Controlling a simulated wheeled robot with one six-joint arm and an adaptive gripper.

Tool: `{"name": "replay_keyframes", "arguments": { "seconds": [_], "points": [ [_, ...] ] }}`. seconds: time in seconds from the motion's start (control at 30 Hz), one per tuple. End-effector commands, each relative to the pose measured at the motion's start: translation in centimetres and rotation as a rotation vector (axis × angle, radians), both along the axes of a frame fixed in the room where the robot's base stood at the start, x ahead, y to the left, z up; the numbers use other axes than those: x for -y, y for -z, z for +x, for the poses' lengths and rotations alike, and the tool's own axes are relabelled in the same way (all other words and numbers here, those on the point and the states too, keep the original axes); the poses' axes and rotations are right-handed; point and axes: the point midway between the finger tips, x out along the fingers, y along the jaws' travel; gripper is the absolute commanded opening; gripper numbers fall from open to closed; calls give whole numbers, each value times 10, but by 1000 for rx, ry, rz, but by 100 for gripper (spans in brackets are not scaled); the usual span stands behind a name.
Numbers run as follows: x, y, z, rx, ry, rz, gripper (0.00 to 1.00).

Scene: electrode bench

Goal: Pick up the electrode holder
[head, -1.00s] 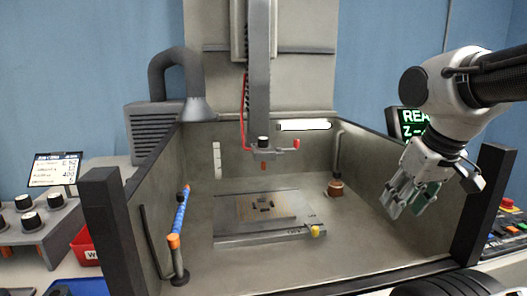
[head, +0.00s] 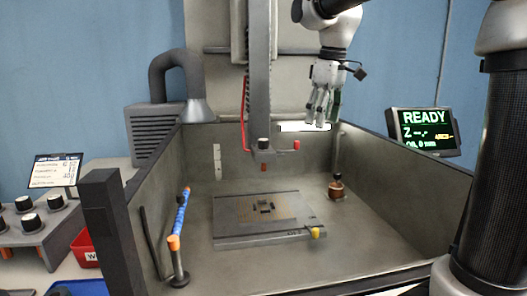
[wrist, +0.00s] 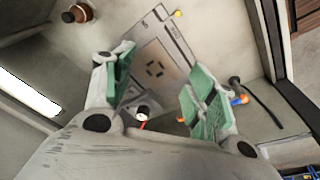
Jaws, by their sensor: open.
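A small copper-brown piece with a black knob on top (head: 337,188), which I take to be the electrode holder, stands upright on the tank floor at the right back. It also shows at the top left of the wrist view (wrist: 77,13). My gripper (head: 319,122) points down, high over the back of the tank, well above the holder and apart from it. In the wrist view my gripper (wrist: 162,88) has its green-padded fingers spread wide with nothing between them. The holder lies outside the fingers, to the upper left.
The machine's spindle head (head: 263,152) with its red lever hangs left of my gripper. A flat plate (head: 230,234) with dark pieces lies mid-tank. A blue and orange hose (head: 181,215) stands at left. The tank walls surround it; the right floor is clear.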

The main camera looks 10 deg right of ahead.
Motion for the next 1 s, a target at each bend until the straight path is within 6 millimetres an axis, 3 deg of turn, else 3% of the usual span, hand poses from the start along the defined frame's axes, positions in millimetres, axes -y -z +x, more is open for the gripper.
{"name": "replay_keyframes", "arguments": {
  "seconds": [0.03,0.1,0.2,0.33,0.53,1.0],
  "points": [
    [-17,0,30,-24,-69,-12,57],
    [-41,0,66,-53,-170,-29,57],
    [-73,8,108,-92,-303,-48,57],
    [-107,21,145,-128,-436,-65,57],
    [-130,35,165,-153,-526,-75,57],
    [-127,96,172,-155,-529,-75,57]
  ]
}}
